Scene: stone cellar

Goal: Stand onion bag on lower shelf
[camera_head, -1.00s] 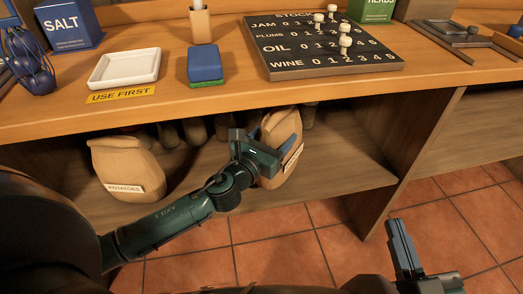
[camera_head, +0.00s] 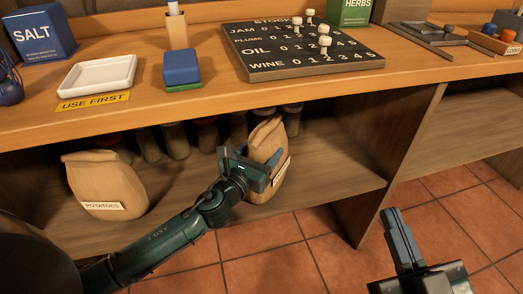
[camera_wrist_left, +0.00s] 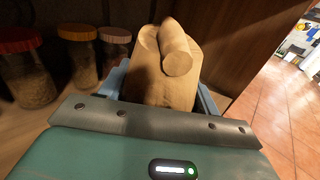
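A brown paper bag (camera_head: 268,143), the onion bag by the task, is at the right end of the lower shelf (camera_head: 330,172). It is roughly upright with a slight tilt; its label is too covered to read. My left gripper (camera_head: 272,160) has its blue fingers on either side of the bag and is shut on it. The wrist view shows the bag (camera_wrist_left: 165,85) with its rolled top between the fingers. I cannot tell whether its base touches the shelf. My right gripper (camera_head: 392,215) is shut and empty, over the floor in front.
A potatoes bag (camera_head: 105,182) stands on the lower shelf at left. Several jars (camera_head: 175,140) stand behind, also in the wrist view (camera_wrist_left: 78,50). An upright panel (camera_head: 385,160) closes the shelf's right end. The worktop (camera_head: 210,100) overhangs.

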